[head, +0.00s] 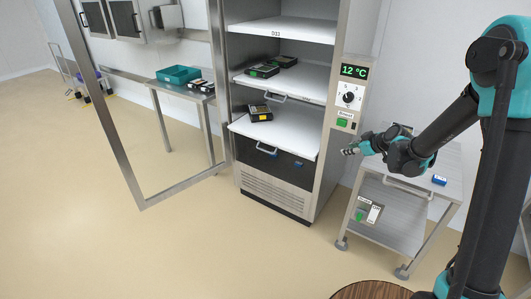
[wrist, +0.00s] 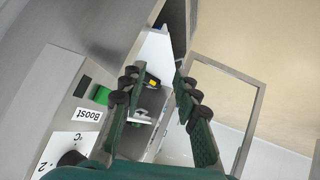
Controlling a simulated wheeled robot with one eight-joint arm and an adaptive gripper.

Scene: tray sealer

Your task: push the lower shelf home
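The lower shelf (head: 290,137) is a white board with a bar handle (head: 266,150) on its front edge. It sticks out of the open cabinet, further than the shelf above. A dark package (head: 260,113) with a yellow label lies at its left rear. My gripper (head: 350,151) is right of the cabinet, apart from the shelf. In the wrist view my gripper (wrist: 155,85) has its fingers spread with nothing held. Between them a dark package (wrist: 152,80) with a yellow label shows beyond; the shelf is mostly hidden there.
The middle shelf (head: 310,80) carries dark packages. The cabinet's framed door (head: 136,170) stands open at left. A control panel (head: 348,97) reading 12 °C is on the cabinet's right post. A steel cart (head: 395,205) stands right of the cabinet. The floor in front is clear.

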